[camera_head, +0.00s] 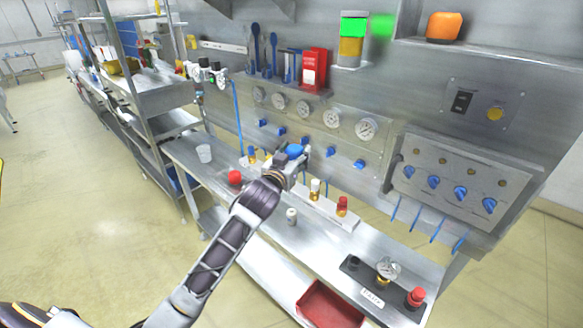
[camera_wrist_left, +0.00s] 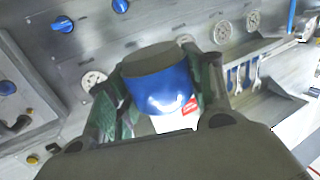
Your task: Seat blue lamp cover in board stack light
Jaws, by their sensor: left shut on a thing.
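The blue lamp cover (camera_wrist_left: 160,92) is between the fingers of my left gripper (camera_wrist_left: 158,100) in the left wrist view, with its grey end facing up in the picture. In the head view the blue cover (camera_head: 295,150) shows at the tip of my left gripper (camera_head: 290,160), above the bench and in front of the panel. The board stack light (camera_head: 352,40) is mounted higher on the panel, with a green section over an amber one and a pale top. The cover is well apart from it. My right gripper is not in view.
A red box (camera_head: 315,70) and blue tools stand left of the stack light. An orange object (camera_head: 444,26) sits on a shelf to its right. Gauges (camera_head: 365,129) and blue knobs line the panel. The bench (camera_head: 255,205) holds a white cup (camera_head: 204,153) and small fittings.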

